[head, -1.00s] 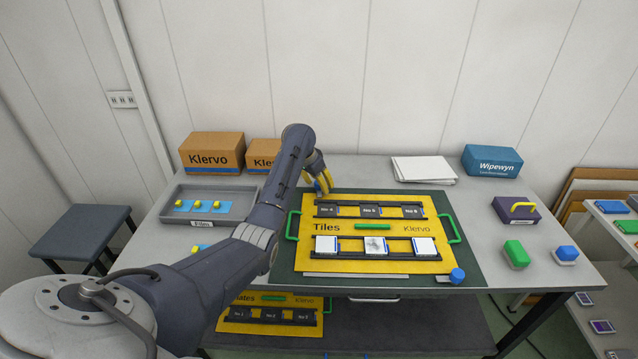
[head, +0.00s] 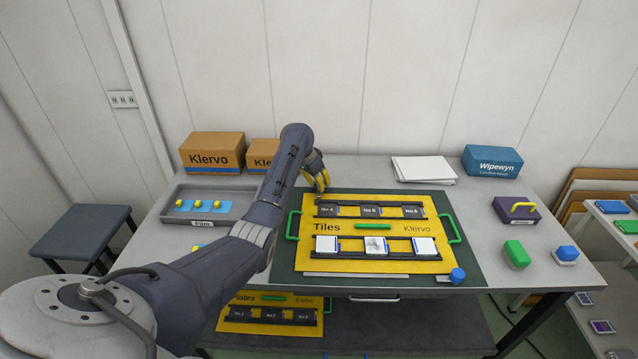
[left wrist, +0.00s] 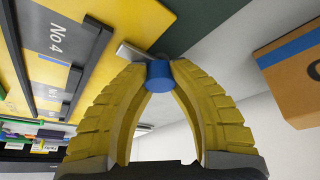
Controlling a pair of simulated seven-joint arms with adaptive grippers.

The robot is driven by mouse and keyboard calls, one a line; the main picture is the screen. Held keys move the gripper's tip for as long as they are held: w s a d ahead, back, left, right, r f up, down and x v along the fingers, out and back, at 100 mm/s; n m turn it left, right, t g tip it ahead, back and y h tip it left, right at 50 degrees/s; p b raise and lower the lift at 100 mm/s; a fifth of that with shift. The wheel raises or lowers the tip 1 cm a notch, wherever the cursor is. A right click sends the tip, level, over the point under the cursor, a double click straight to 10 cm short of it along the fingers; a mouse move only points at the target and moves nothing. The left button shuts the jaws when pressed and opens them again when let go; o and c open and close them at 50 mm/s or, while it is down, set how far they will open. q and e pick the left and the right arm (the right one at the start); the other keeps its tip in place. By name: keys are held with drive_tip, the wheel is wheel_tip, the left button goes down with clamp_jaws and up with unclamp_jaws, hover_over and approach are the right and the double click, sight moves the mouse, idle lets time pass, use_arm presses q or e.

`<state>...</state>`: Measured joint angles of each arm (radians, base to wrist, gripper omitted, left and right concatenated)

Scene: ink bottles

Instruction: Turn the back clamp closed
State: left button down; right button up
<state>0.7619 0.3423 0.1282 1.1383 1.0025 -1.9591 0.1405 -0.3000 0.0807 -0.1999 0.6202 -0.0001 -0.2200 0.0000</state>
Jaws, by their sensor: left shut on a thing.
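The back clamp shows in the left wrist view as a blue knob (left wrist: 158,77) with a grey metal bar (left wrist: 137,53) beside the yellow board's corner. My left gripper (left wrist: 160,66) has its yellow fingers shut on the knob, one on each side. In the head view my left gripper (head: 320,185) is at the board's back left corner and largely hides the clamp. The yellow Tiles board (head: 343,228) lies on a dark green mat (head: 283,262). My right gripper is in neither view.
A second blue-knobbed clamp (head: 457,275) sits at the board's front right corner. Green handles flank the board. A grey tray (head: 178,208) stands left, brown boxes (head: 212,152) behind it. White sheets (head: 423,169) lie at the back right.

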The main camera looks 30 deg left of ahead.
use_arm(q)
drive_tip(key=shift+w+r, duration=0.1)
drive_tip(key=c, duration=1.1)
unclamp_jaws()
drive_tip(key=shift+o, duration=0.2)
drive_tip(key=v, duration=1.2)
